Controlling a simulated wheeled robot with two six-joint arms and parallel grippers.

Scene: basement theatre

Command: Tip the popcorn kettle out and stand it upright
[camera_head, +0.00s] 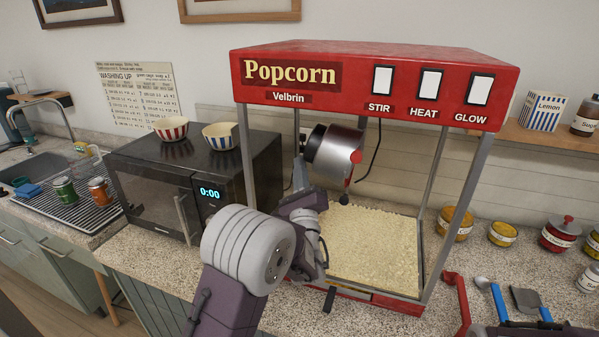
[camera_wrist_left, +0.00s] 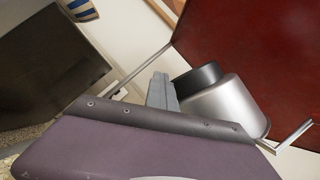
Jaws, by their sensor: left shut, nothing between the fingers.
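The popcorn kettle (camera_head: 332,148) hangs under the red roof of the popcorn machine (camera_head: 372,55). It is a silver pot with a black end at the left and a red rim at the right, lying tilted on its side. A dark red knob (camera_head: 346,198) hangs below the rim. In the left wrist view the kettle (camera_wrist_left: 222,108) is close beside the grey fingers of my left gripper (camera_wrist_left: 162,90). My left gripper (camera_head: 300,172) is shut and empty, left of the kettle; I cannot tell whether it touches. Popcorn (camera_head: 370,240) covers the machine's floor. My right gripper is not visible.
Metal posts (camera_head: 455,200) frame the machine's open front. A microwave (camera_head: 185,180) with two striped bowls stands to the left. Jars (camera_head: 455,224) stand at the right, and scoop-like utensils (camera_head: 490,290) lie at the front right.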

